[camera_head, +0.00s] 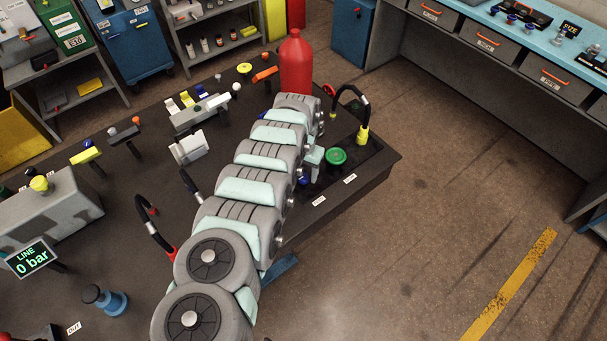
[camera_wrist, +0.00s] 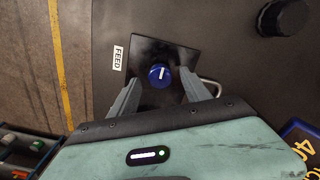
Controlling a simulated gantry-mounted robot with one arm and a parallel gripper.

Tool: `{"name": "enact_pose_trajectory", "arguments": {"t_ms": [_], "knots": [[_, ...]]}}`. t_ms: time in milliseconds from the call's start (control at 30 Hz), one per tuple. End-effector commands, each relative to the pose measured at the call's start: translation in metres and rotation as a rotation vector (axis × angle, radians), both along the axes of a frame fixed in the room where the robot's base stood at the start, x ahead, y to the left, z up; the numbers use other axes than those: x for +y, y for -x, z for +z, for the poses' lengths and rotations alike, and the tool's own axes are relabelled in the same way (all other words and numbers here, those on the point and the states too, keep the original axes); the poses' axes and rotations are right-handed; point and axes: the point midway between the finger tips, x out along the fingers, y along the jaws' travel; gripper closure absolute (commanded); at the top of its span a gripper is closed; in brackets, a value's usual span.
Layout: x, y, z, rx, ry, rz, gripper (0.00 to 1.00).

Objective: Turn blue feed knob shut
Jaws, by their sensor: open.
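The blue feed knob (camera_wrist: 160,72) sits on a dark square plate beside a white FEED label (camera_wrist: 118,58) in the wrist view. A white line on its face runs roughly up and down the picture, slightly tilted. My gripper (camera_wrist: 161,78) is open, with one finger on each side of the knob and a visible gap on both sides. In the head view the blue knob (camera_head: 303,180) shows only in part, beside my gripper (camera_head: 314,163) at the right end of the dark bench.
A green knob (camera_head: 336,156) stands right of my gripper. A display (camera_head: 31,259) reads LINE 0 bar. In the wrist view a black knob (camera_wrist: 286,17) is at upper right.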

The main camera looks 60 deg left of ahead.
Motion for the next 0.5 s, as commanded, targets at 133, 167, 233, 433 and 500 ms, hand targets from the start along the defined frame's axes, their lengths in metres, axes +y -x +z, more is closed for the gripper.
{"name": "enact_pose_trajectory", "arguments": {"t_ms": [133,167,233,433,500], "knots": [[-0.0004,-0.0001,-0.0091,0.001,-0.001,-0.001,0.44],[-0.0005,0.0001,-0.0099,0.001,0.0,-0.001,0.44],[-0.0006,0.0004,-0.011,0.002,0.001,-0.001,0.44],[-0.0003,0.0005,-0.0113,0.002,-0.001,-0.001,0.44],[-0.0003,0.0005,-0.0113,0.002,-0.001,-0.001,0.44]]}}
